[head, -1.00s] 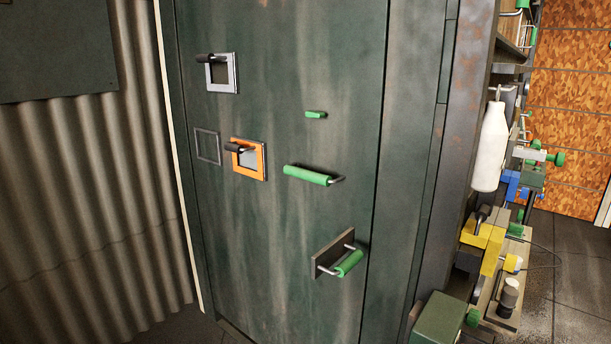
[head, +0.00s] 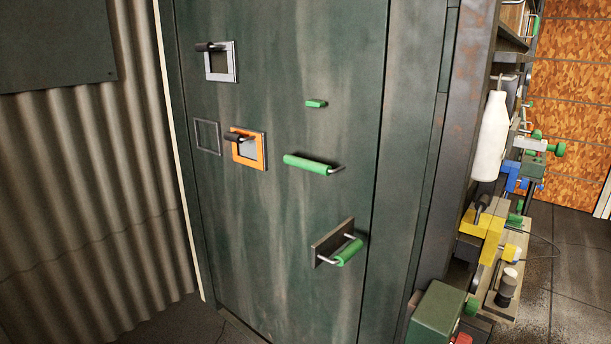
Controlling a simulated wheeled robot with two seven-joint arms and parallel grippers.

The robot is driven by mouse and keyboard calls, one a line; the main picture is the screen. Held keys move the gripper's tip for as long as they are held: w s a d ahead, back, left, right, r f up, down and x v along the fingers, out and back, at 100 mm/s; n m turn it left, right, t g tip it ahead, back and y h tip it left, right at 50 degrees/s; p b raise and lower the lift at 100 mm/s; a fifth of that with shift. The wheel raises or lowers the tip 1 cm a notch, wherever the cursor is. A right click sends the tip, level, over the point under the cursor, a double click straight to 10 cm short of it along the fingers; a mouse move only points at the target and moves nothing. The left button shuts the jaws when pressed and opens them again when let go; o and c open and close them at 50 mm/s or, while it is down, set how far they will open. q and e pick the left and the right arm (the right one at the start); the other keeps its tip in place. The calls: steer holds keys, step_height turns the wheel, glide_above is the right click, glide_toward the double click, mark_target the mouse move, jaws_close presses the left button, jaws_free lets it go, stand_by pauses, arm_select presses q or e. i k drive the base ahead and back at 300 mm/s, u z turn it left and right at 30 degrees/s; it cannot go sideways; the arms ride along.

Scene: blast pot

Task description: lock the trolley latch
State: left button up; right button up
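A tall dark green panel (head: 270,230) fills the middle of the head view. On it are a white-framed square fitting with a black handle (head: 220,62) at upper left and an orange-framed fitting with a black handle (head: 248,150) below it. A green bar handle (head: 310,164) sits at centre right. A green-gripped handle on a dark plate (head: 345,252) is lower down, and a small green tab (head: 316,103) is above. I cannot tell which of these, if any, is the trolley latch. Neither of my grippers is in view.
An empty grey square frame (head: 208,136) is beside the orange one. A corrugated wall (head: 80,200) stands at left. At right are a white bottle (head: 490,137), yellow blocks (head: 483,232) and a green box (head: 434,315) beside the panel. Floor shows at far right.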

mark_target(319, 103)
steer(key=k, duration=0.65)
steer(key=u, duration=0.95)
steer(key=i, duration=1.6)
steer(key=z, duration=0.6)
